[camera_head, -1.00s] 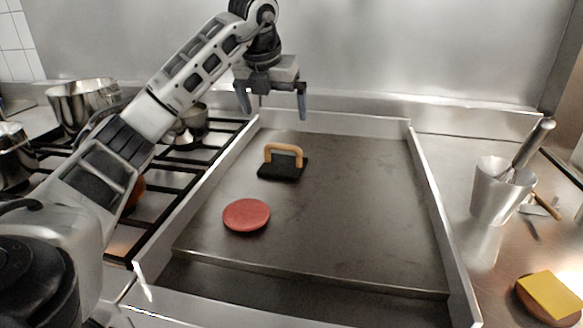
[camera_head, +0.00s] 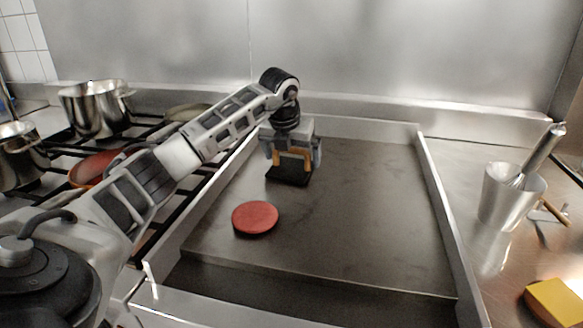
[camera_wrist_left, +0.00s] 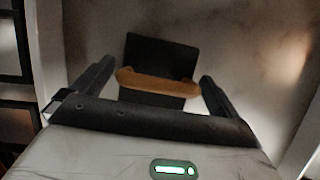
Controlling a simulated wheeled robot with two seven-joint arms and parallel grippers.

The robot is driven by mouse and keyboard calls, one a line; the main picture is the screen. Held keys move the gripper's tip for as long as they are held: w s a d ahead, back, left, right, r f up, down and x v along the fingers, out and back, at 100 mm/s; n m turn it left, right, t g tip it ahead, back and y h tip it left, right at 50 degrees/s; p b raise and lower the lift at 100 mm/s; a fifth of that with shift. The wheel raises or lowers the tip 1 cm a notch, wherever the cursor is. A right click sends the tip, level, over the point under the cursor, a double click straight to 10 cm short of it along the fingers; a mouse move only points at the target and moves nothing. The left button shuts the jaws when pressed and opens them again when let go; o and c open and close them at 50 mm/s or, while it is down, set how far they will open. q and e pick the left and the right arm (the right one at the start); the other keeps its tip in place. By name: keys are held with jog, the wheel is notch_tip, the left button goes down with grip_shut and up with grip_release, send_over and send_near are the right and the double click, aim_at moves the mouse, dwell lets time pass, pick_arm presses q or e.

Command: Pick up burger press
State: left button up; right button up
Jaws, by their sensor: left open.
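The burger press has a black flat base and a wooden arched handle. It rests on the griddle (camera_head: 350,210) near its back left. In the head view the burger press (camera_head: 290,177) is partly covered by my left gripper (camera_head: 293,160). My left gripper points down, open, with its fingers at the two ends of the handle. In the left wrist view the handle of the burger press (camera_wrist_left: 158,82) lies crosswise between the open fingers of my left gripper (camera_wrist_left: 152,88), with a gap on each side. My right gripper is not in view.
A red patty (camera_head: 255,217) lies on the griddle in front of the press. The griddle has a raised metal rim (camera_head: 440,200). A metal pot (camera_head: 95,108) stands on the stove at left. The griddle's right side is clear.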

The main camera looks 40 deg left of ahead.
pick_arm(q)
jog(key=c, duration=0.8)
jog(key=shift+w+r, duration=0.1)
jog(key=c, duration=0.4)
